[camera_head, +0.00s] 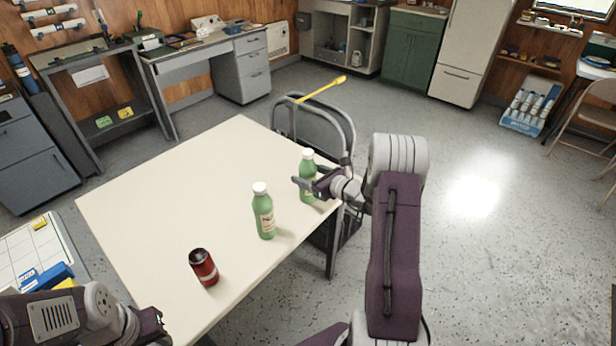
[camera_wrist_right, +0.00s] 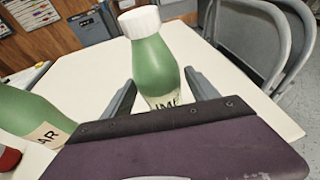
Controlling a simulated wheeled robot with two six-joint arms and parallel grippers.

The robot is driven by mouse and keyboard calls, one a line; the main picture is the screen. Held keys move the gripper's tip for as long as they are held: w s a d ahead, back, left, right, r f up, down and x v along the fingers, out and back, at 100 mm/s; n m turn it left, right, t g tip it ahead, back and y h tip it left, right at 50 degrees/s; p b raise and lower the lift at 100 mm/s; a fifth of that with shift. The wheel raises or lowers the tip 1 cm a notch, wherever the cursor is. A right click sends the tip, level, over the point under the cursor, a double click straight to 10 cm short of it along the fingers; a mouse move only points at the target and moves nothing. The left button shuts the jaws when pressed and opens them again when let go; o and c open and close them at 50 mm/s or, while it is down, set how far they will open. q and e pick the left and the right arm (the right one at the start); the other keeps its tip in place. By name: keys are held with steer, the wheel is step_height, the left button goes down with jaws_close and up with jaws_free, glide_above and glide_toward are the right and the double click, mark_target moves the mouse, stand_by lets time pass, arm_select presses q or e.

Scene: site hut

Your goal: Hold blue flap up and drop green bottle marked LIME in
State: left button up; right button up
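A green bottle with a white cap (camera_head: 307,165) stands upright near the table's right edge. The right wrist view shows its label (camera_wrist_right: 163,101), partly hidden, reading "IME". My right gripper (camera_head: 305,187) is at this bottle, open, with one finger on each side of it; I see no clear grip. A second green bottle (camera_head: 263,213) stands nearer; its label ends in "AR" in the right wrist view (camera_wrist_right: 30,122). A blue piece (camera_head: 47,279) shows at lower left; I cannot tell if it is the flap. My left gripper (camera_head: 150,326) is at the bottom left, its fingers unclear.
A grey folding chair (camera_head: 318,118) stands behind the table's far right edge. A gridded white board (camera_head: 28,255) lies at the left. The table's far left half is clear.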

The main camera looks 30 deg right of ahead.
mark_target(312, 164)
steer(key=c, duration=0.9)
steer(key=shift+r+p, duration=1.7)
steer(key=shift+r, duration=0.85)
